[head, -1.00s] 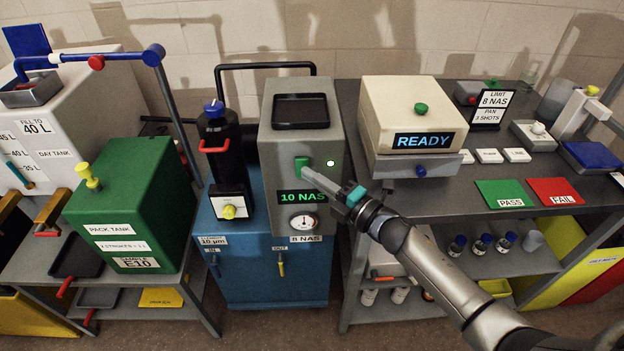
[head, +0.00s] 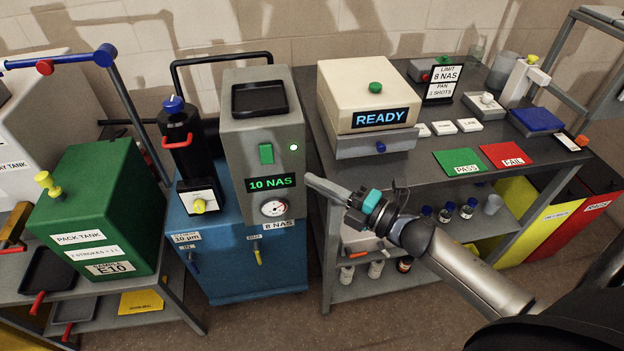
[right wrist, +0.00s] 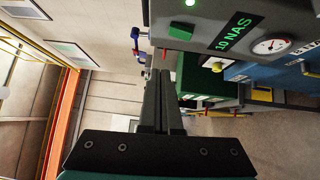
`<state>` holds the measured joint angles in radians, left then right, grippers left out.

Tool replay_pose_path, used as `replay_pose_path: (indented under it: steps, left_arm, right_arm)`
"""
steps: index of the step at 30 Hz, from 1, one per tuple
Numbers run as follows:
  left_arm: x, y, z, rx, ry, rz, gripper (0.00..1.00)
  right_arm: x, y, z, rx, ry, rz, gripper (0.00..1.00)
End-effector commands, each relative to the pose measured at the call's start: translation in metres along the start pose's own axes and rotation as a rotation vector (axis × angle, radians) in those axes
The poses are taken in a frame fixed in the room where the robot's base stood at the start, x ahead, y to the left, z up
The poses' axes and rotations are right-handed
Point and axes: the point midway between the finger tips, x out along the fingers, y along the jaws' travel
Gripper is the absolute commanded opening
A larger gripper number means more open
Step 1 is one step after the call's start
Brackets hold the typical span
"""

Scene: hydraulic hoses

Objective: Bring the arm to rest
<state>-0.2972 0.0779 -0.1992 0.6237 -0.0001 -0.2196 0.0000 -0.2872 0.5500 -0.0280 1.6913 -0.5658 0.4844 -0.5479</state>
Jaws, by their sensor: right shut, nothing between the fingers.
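My right gripper (head: 322,188) is shut and empty. In the head view it stands just right of the grey filter unit, apart from it, in front of the bench's left end. In the right wrist view its closed fingers (right wrist: 161,105) point ahead past the grey unit. The grey unit (head: 238,130) carries a green button (head: 266,154), a lit green dot, a display reading 10 NAS and a round gauge (head: 273,208). My left gripper is not in view.
A grey bench (head: 330,128) on the right holds a cream device (head: 350,92) reading READY, a green PASS card (head: 459,162) and a red FAIL card (head: 503,154). A green pack tank (head: 105,215) stands at left. Open floor lies in front.

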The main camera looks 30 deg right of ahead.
Motion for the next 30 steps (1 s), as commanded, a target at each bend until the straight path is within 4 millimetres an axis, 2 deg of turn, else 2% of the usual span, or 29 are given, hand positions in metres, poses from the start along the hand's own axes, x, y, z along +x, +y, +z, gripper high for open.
replay_pose_path:
  steps: [3,13,15,17,20,23,24,26,27,30]
  left_arm:
    - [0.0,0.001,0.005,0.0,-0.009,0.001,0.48]
    - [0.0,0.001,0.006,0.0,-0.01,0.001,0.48]
    - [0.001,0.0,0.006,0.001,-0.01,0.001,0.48]
    - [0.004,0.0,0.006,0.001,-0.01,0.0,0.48]
    - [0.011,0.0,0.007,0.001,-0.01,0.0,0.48]
    - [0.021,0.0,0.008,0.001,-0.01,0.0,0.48]
    - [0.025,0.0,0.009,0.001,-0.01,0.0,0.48]
    - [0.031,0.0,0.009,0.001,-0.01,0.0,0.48]
    - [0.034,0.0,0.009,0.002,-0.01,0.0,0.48]
    - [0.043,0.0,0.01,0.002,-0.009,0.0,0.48]
  right_arm:
    - [0.0,0.0,0.0,0.0,0.0,0.0,0.0]
    - [0.0,0.0,0.0,0.001,-0.001,-0.001,0.0]
    - [-0.001,-0.006,0.002,0.017,-0.012,-0.009,0.0]
    - [-0.004,-0.021,0.006,0.058,-0.042,-0.03,0.0]
    - [-0.014,-0.069,0.015,0.186,-0.132,-0.096,0.0]
    - [-0.034,-0.138,0.021,0.369,-0.266,-0.193,0.0]
    - [-0.045,-0.168,0.021,0.447,-0.325,-0.236,0.0]
    - [-0.063,-0.211,0.017,0.56,-0.412,-0.298,0.0]
    - [-0.076,-0.239,0.012,0.632,-0.469,-0.34,0.0]
    - [-0.112,-0.303,-0.008,0.803,-0.612,-0.444,0.0]
